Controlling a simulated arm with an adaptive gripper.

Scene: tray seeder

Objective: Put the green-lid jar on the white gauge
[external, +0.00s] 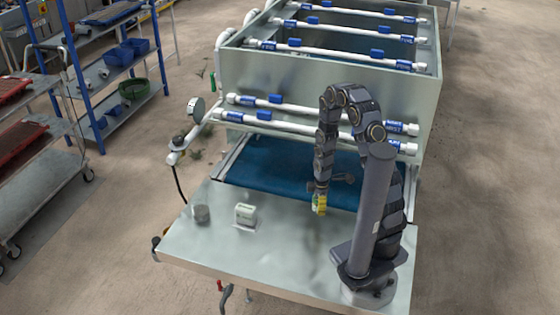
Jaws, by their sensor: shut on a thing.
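My gripper (320,196) points down over the right half of the metal table, near the front edge of the blue belt. It is shut on a small yellow-green thing, which I take to be the green-lid jar (320,205). The jar's lid and shape are too small and too covered by the fingers to make out. The jar seems to be just above the table, but I cannot tell the gap. A small white boxy thing, which I take to be the white gauge (245,214), stands upright on the table to the left of my gripper.
A grey cylinder (201,214) stands left of the white gauge. The blue belt (290,170) runs behind, under a metal housing with white pipes (320,125). A round dial on a bent pipe (195,109) rises at the left. The metal table (275,245) is clear between gauge and gripper.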

